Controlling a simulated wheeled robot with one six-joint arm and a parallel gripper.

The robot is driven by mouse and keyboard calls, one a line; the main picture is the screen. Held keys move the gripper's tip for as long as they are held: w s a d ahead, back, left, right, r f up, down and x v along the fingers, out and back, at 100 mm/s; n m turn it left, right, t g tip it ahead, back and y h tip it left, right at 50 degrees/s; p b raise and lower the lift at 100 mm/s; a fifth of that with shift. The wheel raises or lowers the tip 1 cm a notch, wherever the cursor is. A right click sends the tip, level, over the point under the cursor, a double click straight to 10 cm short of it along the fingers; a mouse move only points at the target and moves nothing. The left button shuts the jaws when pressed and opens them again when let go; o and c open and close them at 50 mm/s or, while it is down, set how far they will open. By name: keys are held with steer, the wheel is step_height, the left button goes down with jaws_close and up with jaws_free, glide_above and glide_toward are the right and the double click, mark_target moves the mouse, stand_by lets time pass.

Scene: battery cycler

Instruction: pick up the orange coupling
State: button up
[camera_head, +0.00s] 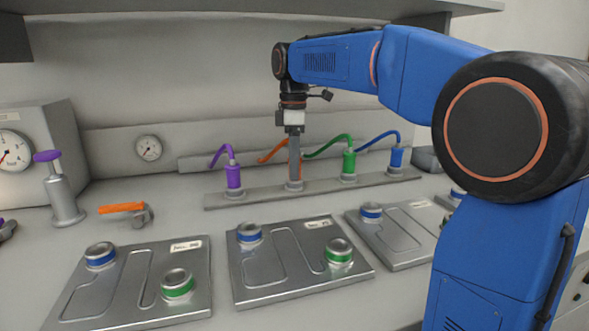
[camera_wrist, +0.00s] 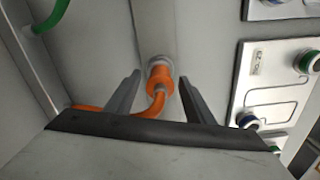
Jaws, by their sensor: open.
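The orange coupling (camera_wrist: 159,85) stands on the grey rail, with an orange hose (camera_wrist: 150,108) curving from it. In the wrist view it lies between the two open fingers of my gripper (camera_wrist: 160,90), with a gap on each side. In the head view my gripper (camera_head: 295,160) points straight down at the coupling's place on the rail and hides most of it. The orange hose (camera_head: 272,152) shows to the left of the fingers there.
Purple (camera_head: 233,176), green (camera_head: 349,164) and blue (camera_head: 396,158) couplings stand on the same rail (camera_head: 265,196). Metal plates with coloured ports (camera_head: 295,262) lie in front. An orange-handled valve (camera_head: 125,209) and a purple-topped pump (camera_head: 63,195) stand at left. A wall is close behind.

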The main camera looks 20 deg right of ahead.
steer(key=shift+f, duration=0.2)
steer(key=c, duration=1.1)
steer(key=shift+c, duration=0.2)
steer(key=shift+r, duration=0.15)
steer(key=shift+r, duration=1.4)
steer(key=shift+s+r, duration=0.2)
steer(key=shift+r, duration=0.05)
steer(key=s, duration=1.7)
steer(key=shift+s, duration=0.35)
